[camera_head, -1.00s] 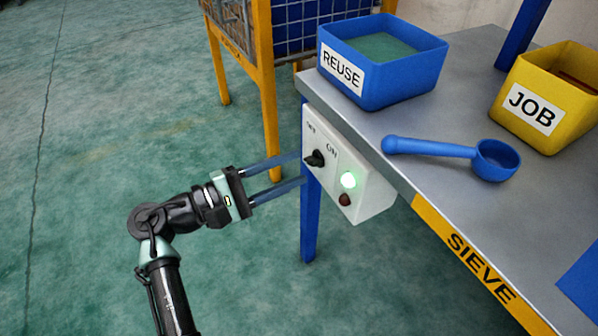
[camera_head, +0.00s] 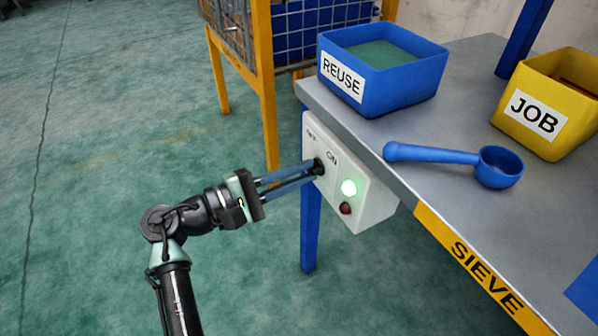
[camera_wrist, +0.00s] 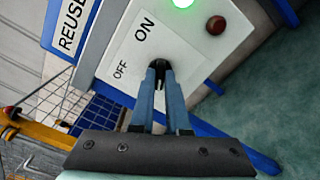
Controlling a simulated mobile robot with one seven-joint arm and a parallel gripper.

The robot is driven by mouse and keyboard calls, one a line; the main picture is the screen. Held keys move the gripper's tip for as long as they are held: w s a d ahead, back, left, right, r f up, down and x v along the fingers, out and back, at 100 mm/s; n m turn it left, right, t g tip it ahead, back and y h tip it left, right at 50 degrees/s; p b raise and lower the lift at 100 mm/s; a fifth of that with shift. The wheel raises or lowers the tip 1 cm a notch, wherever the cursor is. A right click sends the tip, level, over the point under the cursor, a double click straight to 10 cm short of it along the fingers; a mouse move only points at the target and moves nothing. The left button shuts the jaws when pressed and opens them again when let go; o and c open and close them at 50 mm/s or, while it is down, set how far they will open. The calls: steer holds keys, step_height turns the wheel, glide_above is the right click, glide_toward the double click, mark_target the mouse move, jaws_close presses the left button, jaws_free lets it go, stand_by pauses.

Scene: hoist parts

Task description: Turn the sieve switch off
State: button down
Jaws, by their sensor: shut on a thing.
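The sieve switch is a black knob (camera_head: 319,166) on a white control box (camera_head: 377,203) fixed to the front corner of the table marked SIEVE. My gripper (camera_head: 312,168) is shut on the knob, with its blue fingers on either side. In the wrist view the knob (camera_wrist: 159,66) sits between my fingertips (camera_wrist: 160,76), below the ON and OFF labels; its pointing direction is hard to tell. A green lamp (camera_head: 349,187) on the box is lit. A dark red lamp or button (camera_head: 346,208) below it looks unlit.
On the grey table (camera_head: 430,125) stand a blue REUSE bin (camera_head: 405,90) and a yellow JOB bin (camera_head: 560,130). A blue scoop (camera_head: 440,155) lies near the front edge. A yellow-framed cage (camera_head: 262,90) stands behind. The floor on the left is clear.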

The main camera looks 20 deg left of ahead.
steer(key=shift+m, duration=0.3)
steer(key=m, duration=0.3)
steer(key=shift+m, duration=0.3)
steer(key=m+b, duration=0.1)
steer(key=m, duration=0.2)
steer(key=shift+f+m, duration=0.1)
steer(key=shift+m, duration=0.2)
steer(key=m+b, duration=0.2)
steer(key=m, duration=0.2)
steer(key=shift+b, duration=0.3)
steer(key=shift+m+b, duration=1)
steer(key=shift+m, duration=1)
steer(key=c, duration=0.9)
jaws_free()
